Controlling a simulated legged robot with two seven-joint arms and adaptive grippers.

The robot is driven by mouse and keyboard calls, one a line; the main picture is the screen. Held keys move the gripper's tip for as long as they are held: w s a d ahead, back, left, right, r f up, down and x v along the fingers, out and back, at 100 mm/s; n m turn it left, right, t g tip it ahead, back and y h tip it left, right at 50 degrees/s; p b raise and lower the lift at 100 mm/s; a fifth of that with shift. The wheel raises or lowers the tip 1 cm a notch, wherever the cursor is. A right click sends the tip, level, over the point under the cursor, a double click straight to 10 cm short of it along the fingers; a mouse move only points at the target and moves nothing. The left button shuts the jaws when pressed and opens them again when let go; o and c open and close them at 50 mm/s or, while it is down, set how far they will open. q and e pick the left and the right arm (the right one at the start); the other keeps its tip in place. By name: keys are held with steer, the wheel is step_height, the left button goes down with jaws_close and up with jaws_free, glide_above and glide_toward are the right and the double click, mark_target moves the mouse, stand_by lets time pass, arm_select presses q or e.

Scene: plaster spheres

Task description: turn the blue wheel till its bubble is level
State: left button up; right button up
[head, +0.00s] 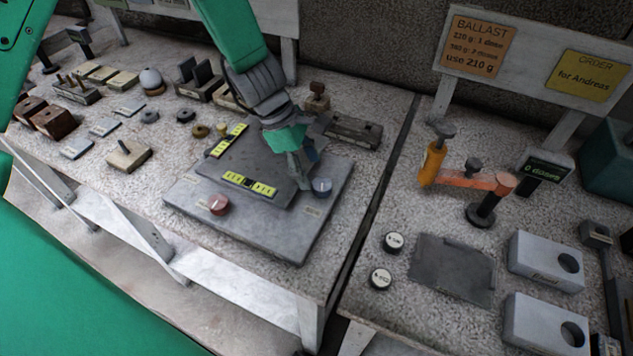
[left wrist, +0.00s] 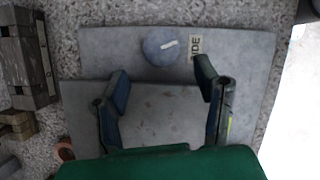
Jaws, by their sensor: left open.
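The blue wheel (head: 322,186) sits at the right corner of a grey levelling plate (head: 270,228). A white mark shows on the wheel in the left wrist view (left wrist: 162,46), beside a label. A red wheel (head: 219,204) is at the plate's near left. One yellow bubble vial (head: 249,183) lies along the raised plate's near edge and another (head: 229,140) along its left edge. The bubbles are too small to read. My left gripper (head: 303,172) is open and empty, just left of the blue wheel; its fingers (left wrist: 162,80) point toward the wheel, apart from it. My right gripper is out of view.
Small blocks, discs and stands crowd the bench's left and back. A dark block (head: 355,131) lies behind the plate. A gap separates a second bench at right, with an orange-armed device (head: 465,180), grey blocks (head: 546,262) and a ballast sign (head: 478,47).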

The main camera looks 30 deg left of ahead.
mark_target(321, 181)
arm_select(q)
steer(key=d+f, duration=0.2)
steer(key=f, duration=0.1)
steer(key=shift+w+d+f, duration=0.1)
steer(key=shift+w+d, duration=0.05)
steer(key=shift+d, duration=0.25)
steer(key=shift+d+f, duration=0.25)
steer(key=shift+d, duration=0.05)
steer(key=shift+a+f, duration=0.1)
steer(key=shift+a, duration=0.4)
steer(key=shift+c, duration=0.4)
steer(key=shift+a, duration=0.2)
steer(key=c, duration=1.1)
steer(key=shift+o, duration=0.2)
steer(key=shift+d, duration=0.2)
steer(key=shift+d+r+m+p, duration=0.15)
steer(key=shift+r+m+p, duration=0.25)
steer(key=shift+p, duration=0.6)
steer(key=shift+w+f+m+g+p, duration=0.15)
steer(key=shift+m+g+p, duration=0.15)
steer(key=shift+m, duration=0.1)
steer(key=shift+f, duration=0.15)
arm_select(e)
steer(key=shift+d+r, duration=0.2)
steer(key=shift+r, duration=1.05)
